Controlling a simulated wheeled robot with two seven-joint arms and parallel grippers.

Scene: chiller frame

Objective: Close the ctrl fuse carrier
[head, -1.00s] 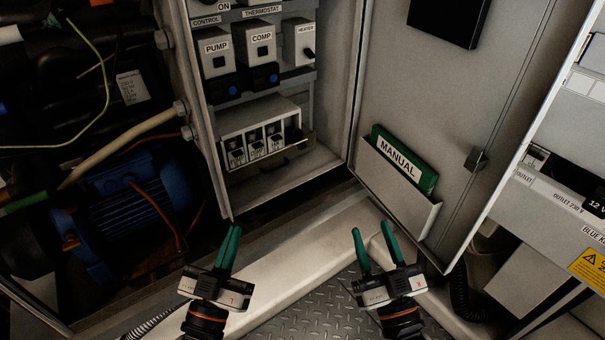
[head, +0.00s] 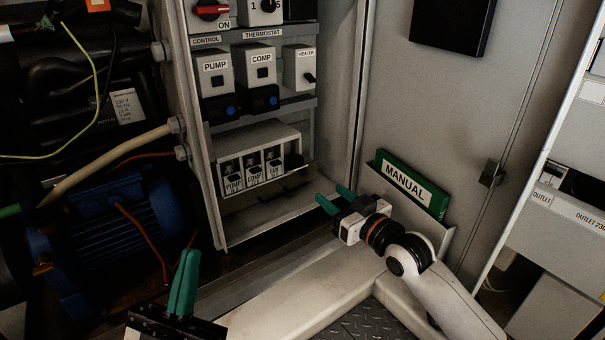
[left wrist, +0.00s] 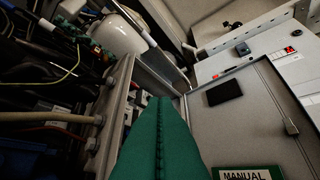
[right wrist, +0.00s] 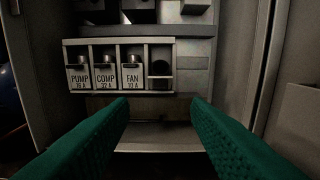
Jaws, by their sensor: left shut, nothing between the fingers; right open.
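The fuse block (head: 258,137) sits low in the open cabinet. Three carriers labelled PUMP, COMP and FAN (right wrist: 132,70) stand upright in its bays. My left gripper (head: 187,265) is shut and empty, well below the block.
Pump, comp and heater switches (head: 300,68) sit above the block. The cabinet door (head: 400,90) stands open at right, with a green manual (head: 412,180) in its pocket. A blue motor (head: 120,220) and cables fill the left. A pale frame rail (head: 280,300) crosses below.

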